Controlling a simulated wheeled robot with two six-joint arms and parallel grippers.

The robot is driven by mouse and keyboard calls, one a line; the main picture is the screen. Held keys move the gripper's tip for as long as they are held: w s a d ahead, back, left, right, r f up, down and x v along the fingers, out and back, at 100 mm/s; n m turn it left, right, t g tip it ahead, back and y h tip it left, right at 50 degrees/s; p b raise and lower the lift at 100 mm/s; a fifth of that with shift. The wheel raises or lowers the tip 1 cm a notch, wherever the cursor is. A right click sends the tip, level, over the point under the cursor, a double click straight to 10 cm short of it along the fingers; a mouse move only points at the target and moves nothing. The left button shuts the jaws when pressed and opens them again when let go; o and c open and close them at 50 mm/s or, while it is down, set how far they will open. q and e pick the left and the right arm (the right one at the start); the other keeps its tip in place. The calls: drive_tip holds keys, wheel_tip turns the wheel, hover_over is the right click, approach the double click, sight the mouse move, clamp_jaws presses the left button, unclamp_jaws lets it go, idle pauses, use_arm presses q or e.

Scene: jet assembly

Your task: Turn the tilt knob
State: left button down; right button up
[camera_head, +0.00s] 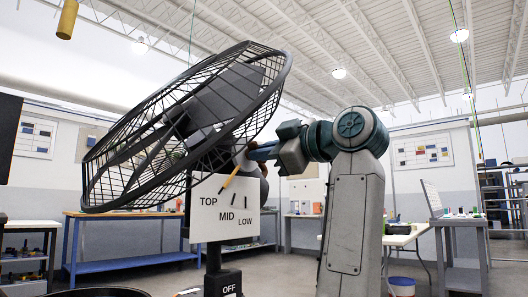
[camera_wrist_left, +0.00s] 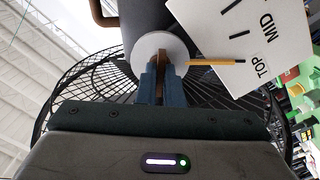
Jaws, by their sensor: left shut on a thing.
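The fan (camera_head: 185,125) has a large black wire cage and is tilted upward in the head view. Its tilt knob (camera_head: 243,160) is a pale disc on the fan's side, partly hidden by my gripper. My left gripper (camera_head: 258,153) is shut on it. In the left wrist view the blue fingers of the gripper (camera_wrist_left: 162,70) hold a brown grip at the centre of the white knob disc (camera_wrist_left: 160,42). A yellow pointer (camera_wrist_left: 212,62) reaches to the mark by TOP. The white label panel (camera_head: 225,222) reads TOP, MID and LOW. My right gripper is not in view.
Below the panel a black stand carries an OFF label (camera_head: 228,290). A blue-framed workbench (camera_head: 135,261) stands behind at the left. A light-topped table (camera_head: 405,235) stands at the right with a bucket (camera_head: 401,286) below it. Space around the gripper looks clear apart from the fan cage.

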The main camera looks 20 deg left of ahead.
use_arm(q)
drive_tip(key=shift+m, duration=2.7)
drive_tip(key=c, duration=1.6)
unclamp_jaws()
drive_tip(key=shift+o, duration=0.2)
